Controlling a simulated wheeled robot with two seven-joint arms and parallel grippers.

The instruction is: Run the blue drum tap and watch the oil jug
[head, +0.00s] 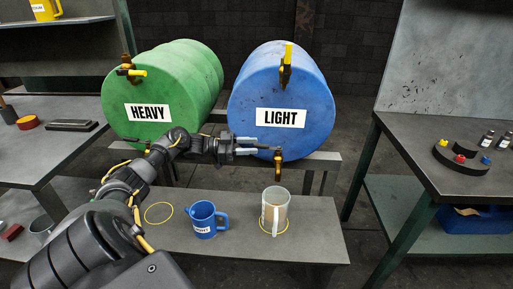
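The blue drum (270,90), labelled LIGHT, lies on its side on a stand. I cannot make out a stream between tap and jug. My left gripper (257,146) is just left of the tap, its two fingers apart with nothing visible between them. My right gripper is not in view.
A blue mug (204,226) stands left of the jug on the low bench (310,235). An empty yellow ring (158,213) is further left. A green drum (150,92), labelled HEAVY, lies beside the blue one. Tables flank both sides; the bench's right end is clear.

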